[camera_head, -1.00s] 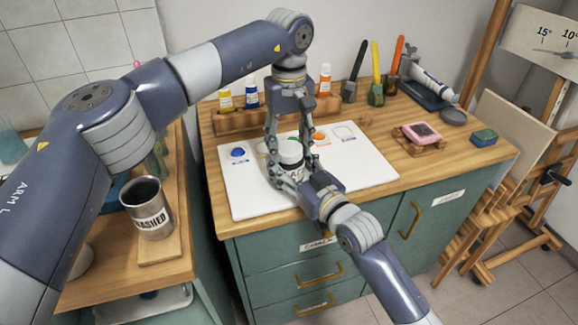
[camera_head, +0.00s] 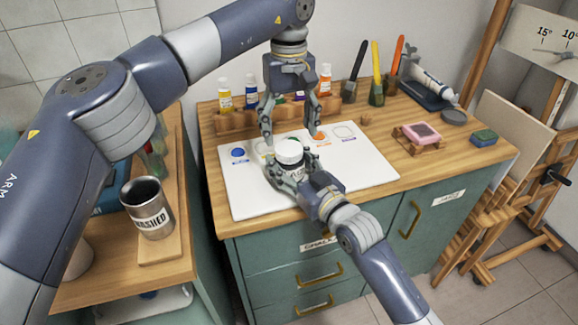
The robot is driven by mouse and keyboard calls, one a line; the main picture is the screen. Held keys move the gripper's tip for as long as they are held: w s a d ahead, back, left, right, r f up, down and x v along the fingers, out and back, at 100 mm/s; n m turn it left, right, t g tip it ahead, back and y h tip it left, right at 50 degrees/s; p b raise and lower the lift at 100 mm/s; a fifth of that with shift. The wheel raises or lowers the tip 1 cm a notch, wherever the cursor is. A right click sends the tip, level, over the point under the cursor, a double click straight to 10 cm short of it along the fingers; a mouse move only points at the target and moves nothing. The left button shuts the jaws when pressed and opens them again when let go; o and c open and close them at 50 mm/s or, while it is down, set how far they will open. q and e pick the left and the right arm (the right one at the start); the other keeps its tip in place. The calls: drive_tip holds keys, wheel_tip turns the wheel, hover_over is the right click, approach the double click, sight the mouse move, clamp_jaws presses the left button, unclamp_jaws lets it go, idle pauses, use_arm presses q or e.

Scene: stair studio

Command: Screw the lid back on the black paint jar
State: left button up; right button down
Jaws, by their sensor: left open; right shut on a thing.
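The paint jar (camera_head: 296,172) stands upright near the front of the white sheet, its body partly hidden by fingers. A white lid (camera_head: 289,151) sits on top of it and looks level; I cannot tell how tight it is. My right gripper (camera_head: 291,174) comes from the front right and is shut on the jar's body. My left gripper (camera_head: 291,134) hangs above the lid, pointing down. Its fingers are spread wide and empty, apart from the lid.
A wooden rack (camera_head: 236,120) with paint bottles stands behind the white sheet (camera_head: 355,178). Upright brushes (camera_head: 376,75), a pink sponge (camera_head: 422,133) and a green-blue block (camera_head: 484,138) are to the right. A metal cup (camera_head: 148,210) stands on the left counter. The sheet's right part is mostly clear.

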sight(289, 148)
use_arm(q)
drive_tip(key=shift+c, duration=0.4)
drive_tip(key=n, duration=0.3)
drive_tip(key=r+n, duration=0.1)
drive_tip(key=n, duration=0.6)
drive_tip(key=r+n, duration=0.1)
drive_tip(key=n, duration=0.9)
drive_tip(key=shift+r, duration=0.4)
drive_tip(key=n, duration=0.6)
drive_tip(key=shift+r+n, duration=0.3)
drive_tip(key=shift+r, duration=0.05)
drive_tip(key=shift+f, duration=4)
drive_tip(key=shift+c, duration=0.2)
